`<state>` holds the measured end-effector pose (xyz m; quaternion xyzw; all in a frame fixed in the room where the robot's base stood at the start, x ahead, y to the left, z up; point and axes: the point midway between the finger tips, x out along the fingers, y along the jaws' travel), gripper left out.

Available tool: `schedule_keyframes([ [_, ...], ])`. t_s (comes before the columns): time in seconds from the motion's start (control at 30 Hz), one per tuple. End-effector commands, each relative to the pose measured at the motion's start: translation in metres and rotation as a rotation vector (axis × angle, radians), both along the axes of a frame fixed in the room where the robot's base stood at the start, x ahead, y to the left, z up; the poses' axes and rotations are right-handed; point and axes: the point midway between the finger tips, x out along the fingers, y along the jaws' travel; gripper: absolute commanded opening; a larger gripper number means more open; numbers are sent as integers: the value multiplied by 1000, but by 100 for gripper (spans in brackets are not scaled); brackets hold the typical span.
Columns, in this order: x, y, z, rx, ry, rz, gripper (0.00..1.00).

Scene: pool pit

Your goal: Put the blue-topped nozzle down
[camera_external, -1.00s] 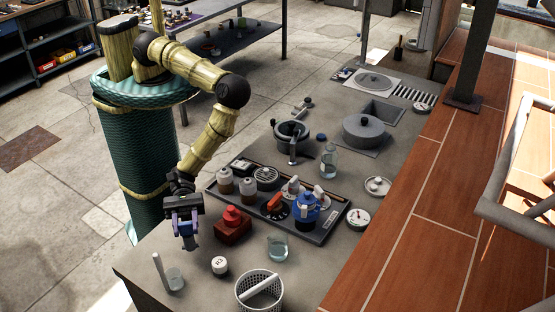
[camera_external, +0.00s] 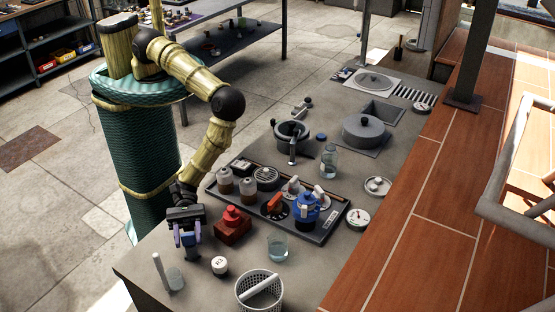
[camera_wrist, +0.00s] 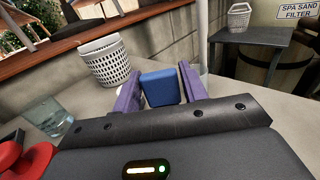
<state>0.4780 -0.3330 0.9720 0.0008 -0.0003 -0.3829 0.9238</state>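My gripper (camera_external: 188,243) is at the near left end of the grey counter (camera_external: 215,285), left of the red bottle. In the wrist view my gripper's purple fingers (camera_wrist: 161,92) are closed against both sides of the blue top of the nozzle (camera_wrist: 160,87). The nozzle's lower part is hidden by the blue top and by my gripper. In the external view the fingers point down, low over the counter. I cannot tell whether the nozzle touches it.
A red bottle (camera_external: 233,224) stands right of my gripper. A clear jar with a stick (camera_external: 173,279), a white-capped jar (camera_external: 220,265), a glass beaker (camera_external: 278,247) and a white perforated basket (camera_external: 259,292) stand nearby. A dark tray (camera_external: 322,232) with bottles lies behind.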

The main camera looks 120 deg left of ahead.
Motion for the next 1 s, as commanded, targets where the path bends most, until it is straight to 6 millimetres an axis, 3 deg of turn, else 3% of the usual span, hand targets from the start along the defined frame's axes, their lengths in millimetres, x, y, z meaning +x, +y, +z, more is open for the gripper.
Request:
schedule_keyframes([
  [0.07,0,0,1,0,0,0,58],
  [0.53,-6,6,1,1,1,0,58],
  [1.0,-63,63,-1,1,5,1,58],
])
